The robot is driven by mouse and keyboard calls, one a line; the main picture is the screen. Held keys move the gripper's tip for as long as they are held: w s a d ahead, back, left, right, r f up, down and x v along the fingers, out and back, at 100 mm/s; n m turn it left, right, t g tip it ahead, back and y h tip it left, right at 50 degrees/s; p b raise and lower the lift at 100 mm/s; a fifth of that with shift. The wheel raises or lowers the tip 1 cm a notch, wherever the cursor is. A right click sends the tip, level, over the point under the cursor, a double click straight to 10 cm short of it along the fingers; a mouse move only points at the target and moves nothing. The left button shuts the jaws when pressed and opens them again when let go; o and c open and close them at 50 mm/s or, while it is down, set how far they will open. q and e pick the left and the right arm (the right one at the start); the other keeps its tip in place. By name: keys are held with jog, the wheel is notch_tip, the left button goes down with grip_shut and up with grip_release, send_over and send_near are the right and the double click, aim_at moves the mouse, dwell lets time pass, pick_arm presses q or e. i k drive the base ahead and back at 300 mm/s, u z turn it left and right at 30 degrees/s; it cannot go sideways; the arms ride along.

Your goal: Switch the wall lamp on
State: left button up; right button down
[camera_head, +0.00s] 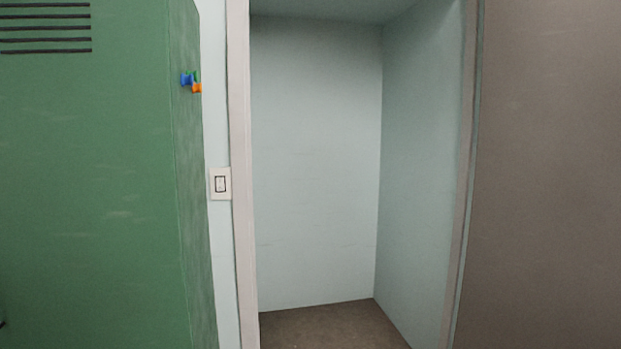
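A small white wall switch (220,183) with a dark-outlined rocker is on the narrow strip of pale wall, between the green locker and the door frame. Its rocker position is too small to tell. No wall lamp shows in the head view. Neither of my grippers is clearly in view.
A green locker (95,190) with dark vent slots fills the left side. A white-framed opening shows an empty pale alcove (315,160) with a brown floor (330,326). A brown panel (550,170) stands at right.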

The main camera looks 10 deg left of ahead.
aim_at(219, 181)
jog(key=u, duration=0.25)
jog(key=i, duration=1.45)
jog(key=u, duration=1.45)
jog(key=i, duration=0.35)
jog(key=u, duration=0.35)
